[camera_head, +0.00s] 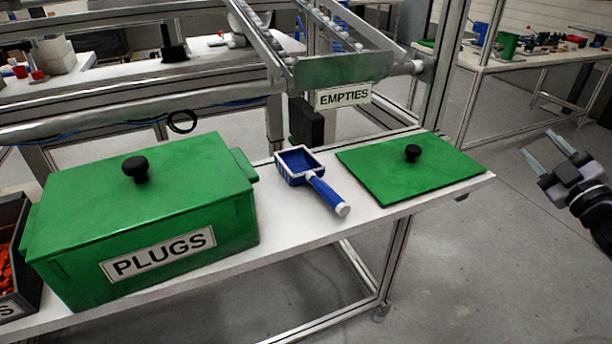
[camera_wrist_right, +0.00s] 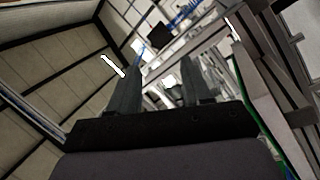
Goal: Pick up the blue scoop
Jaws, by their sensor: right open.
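The blue scoop (camera_head: 299,169) lies on the white shelf, between the green PLUGS box and a flat green lid. Its open tray end points to the back left and its blue handle, with a white end cap, points to the front right. My right gripper (camera_head: 546,146) is at the right edge of the head view, open and empty, over the floor beyond the shelf's right end and well apart from the scoop. The right wrist view shows the two fingers (camera_wrist_right: 158,85) apart with nothing between them. My left gripper is not in view.
The green PLUGS box (camera_head: 219,206) with a black knob stands left of the scoop. A green lid (camera_head: 372,176) with a black knob lies to its right. The white shelf (camera_head: 290,236) has an aluminium frame, with a post behind the lid. An EMPTIES chute (camera_head: 343,70) hangs above the back edge.

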